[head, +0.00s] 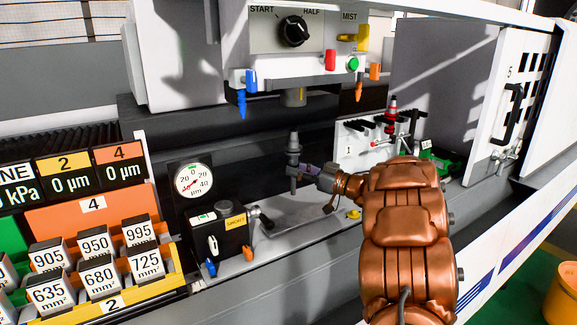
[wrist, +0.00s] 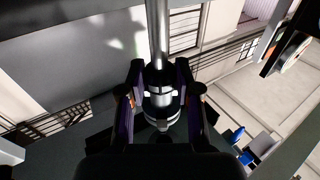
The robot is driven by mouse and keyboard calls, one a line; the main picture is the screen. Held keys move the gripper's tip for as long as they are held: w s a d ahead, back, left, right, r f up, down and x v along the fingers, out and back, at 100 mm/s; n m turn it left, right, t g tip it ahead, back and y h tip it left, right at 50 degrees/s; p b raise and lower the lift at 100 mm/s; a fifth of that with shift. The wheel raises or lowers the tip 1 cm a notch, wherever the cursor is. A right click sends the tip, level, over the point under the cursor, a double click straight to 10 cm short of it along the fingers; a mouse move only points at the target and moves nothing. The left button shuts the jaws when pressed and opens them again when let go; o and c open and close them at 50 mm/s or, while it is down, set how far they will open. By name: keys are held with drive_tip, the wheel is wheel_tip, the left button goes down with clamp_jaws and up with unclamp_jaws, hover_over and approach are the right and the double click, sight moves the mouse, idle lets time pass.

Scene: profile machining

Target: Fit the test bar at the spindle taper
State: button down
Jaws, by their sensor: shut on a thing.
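My gripper (head: 303,172) is shut on the test bar (head: 293,157), a grey metal piece with a stepped, collared body. The bar stands roughly upright below the spindle (head: 292,97), under the white machine head, with a clear gap between them. In the wrist view, both dark and purple fingers of my gripper (wrist: 161,98) close around the bar's ringed collar, and its shiny rod (wrist: 158,35) runs up to the picture's top edge. The taper opening inside the spindle is hidden from the head camera.
A dial gauge (head: 193,181) and a black control box (head: 219,236) stand left of the bar. A white rack (head: 360,146) with black and red parts stands behind right. Blue and orange nozzles (head: 242,103) hang beside the spindle. Labelled weights (head: 99,277) fill a yellow tray at lower left.

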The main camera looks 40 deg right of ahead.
sight(298, 153)
drive_tip(key=shift+w+a, duration=0.15)
drive_tip(key=shift+w, duration=0.1)
drive_tip(key=shift+s+r+p, duration=0.2)
drive_tip(key=shift+s+p, duration=0.05)
drive_tip(key=shift+p, duration=0.25)
drive_tip(key=shift+r+p, duration=1.95)
drive_tip(key=shift+r, duration=0.4)
drive_tip(key=shift+p, duration=0.85)
